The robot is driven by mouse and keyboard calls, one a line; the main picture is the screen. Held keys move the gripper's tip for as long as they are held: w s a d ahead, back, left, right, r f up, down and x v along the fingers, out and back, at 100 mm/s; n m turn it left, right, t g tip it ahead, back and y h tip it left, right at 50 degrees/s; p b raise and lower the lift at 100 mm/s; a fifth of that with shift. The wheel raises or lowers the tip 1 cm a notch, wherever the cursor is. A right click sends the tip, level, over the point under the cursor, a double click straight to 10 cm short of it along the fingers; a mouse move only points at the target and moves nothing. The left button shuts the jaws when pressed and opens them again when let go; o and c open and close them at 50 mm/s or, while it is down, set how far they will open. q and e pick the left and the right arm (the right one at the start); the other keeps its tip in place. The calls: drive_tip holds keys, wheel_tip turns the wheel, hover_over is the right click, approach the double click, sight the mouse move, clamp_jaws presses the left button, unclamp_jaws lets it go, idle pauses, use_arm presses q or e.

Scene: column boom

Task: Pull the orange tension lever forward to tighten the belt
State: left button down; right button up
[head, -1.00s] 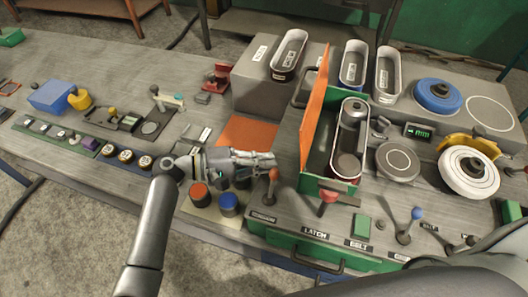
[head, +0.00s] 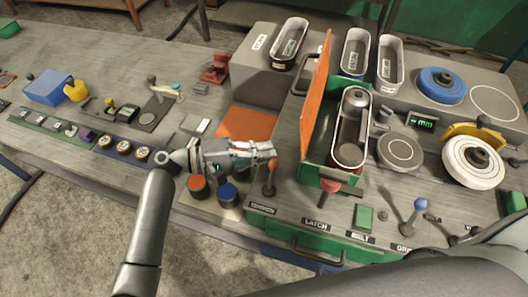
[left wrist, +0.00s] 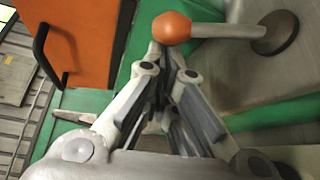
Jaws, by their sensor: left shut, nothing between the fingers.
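The tension lever has an orange knob (head: 272,163) on a short shaft and stands above the TENSION label (head: 262,208) on the console front. My left gripper (head: 274,151) reaches in from the left, its shut, empty fingertips just behind the knob. In the left wrist view the orange knob (left wrist: 172,28) sits just beyond the shut fingertips (left wrist: 163,58), its shaft running right to a round dark base. I cannot tell whether the fingers touch the knob. The belt itself I cannot make out. My right gripper is out of view.
An open green box (head: 312,172) with an upright orange lid (head: 316,95) stands right of the gripper. A red-knobbed lever (head: 329,185) is close by at LATCH. Orange (head: 197,186) and blue (head: 228,193) round knobs lie below the gripper. A blue-knobbed lever (head: 420,204) stands farther right.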

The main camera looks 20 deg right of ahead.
use_arm(q)
drive_tip(key=s+a+m+h+b, duration=0.1)
drive_tip(key=m+b, duration=0.1)
drive_tip(key=b, duration=0.3)
drive_tip(key=s+a+r+m+g+h+b, duration=0.1)
drive_tip(key=s+m+b, duration=0.1)
drive_tip(key=b, duration=0.3)
drive_tip(key=s+a+m+h+b, duration=0.1)
drive_tip(key=m+b, duration=0.2)
drive_tip(key=b, duration=0.3)
drive_tip(key=shift+s+r+h, duration=0.25)
drive_tip(key=shift+h, duration=0.15)
drive_tip(key=shift+s+a+r+b, duration=0.3)
drive_tip(key=shift+s+a+b, duration=0.2)
drive_tip(key=shift+s+b, duration=0.5)
drive_tip(key=shift+w, duration=0.15)
drive_tip(key=shift+a, duration=0.15)
drive_tip(key=v, duration=1.2)
drive_tip(key=shift+w, duration=0.1)
